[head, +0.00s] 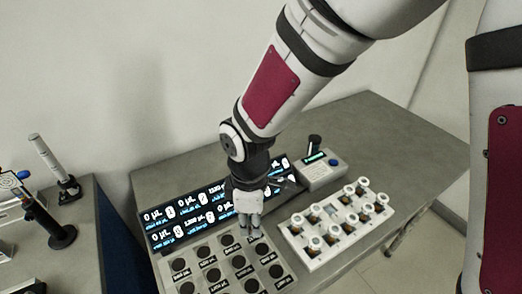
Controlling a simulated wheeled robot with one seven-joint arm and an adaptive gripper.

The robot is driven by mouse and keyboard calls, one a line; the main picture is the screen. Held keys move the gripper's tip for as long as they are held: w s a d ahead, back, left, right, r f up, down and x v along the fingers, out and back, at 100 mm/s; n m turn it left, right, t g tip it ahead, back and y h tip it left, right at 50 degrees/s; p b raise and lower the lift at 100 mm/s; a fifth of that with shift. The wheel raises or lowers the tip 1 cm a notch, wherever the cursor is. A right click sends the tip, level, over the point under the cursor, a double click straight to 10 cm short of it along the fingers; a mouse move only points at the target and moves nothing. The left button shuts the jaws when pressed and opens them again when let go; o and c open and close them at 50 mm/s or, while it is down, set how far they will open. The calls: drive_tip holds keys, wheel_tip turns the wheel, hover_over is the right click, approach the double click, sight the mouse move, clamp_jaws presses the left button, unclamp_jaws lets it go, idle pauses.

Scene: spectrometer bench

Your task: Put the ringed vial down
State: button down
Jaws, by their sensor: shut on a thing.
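My gripper (249,220) points down over the back right part of a pale board (214,245) with several dark round spots and labels. Its fingers are shut, and what they hold is too small and hidden to make out; I take it to be the ringed vial. I cannot tell whether it touches the board. A white rack (345,243) to the right holds several vials with pale caps and amber or dark contents. No ring can be made out on any vial at this size.
A display panel (187,215) with lit readings stands right behind the board. A grey device (322,172) with a small screen, a blue button and a dark cylinder sits behind the rack. The grey bench (380,130) is clear at the back right. Another bench with optics is at left.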

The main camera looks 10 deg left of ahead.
drive_tip(key=w, duration=0.1)
drive_tip(key=w+a, duration=0.1)
drive_tip(key=shift+w+a+f, duration=0.1)
drive_tip(key=shift+w+f, duration=0.05)
drive_tip(key=shift+w, duration=0.25)
drive_tip(key=shift+f+p, duration=0.4)
drive_tip(key=shift+f, duration=1.35)
drive_tip(key=c, duration=1.3)
unclamp_jaws()
drive_tip(key=shift+f, duration=0.15)
drive_tip(key=shift+c, duration=0.2)
wheel_tip(320, 180, up, 12)
drive_tip(key=b, duration=0.1)
drive_tip(key=shift+r, duration=0.2)
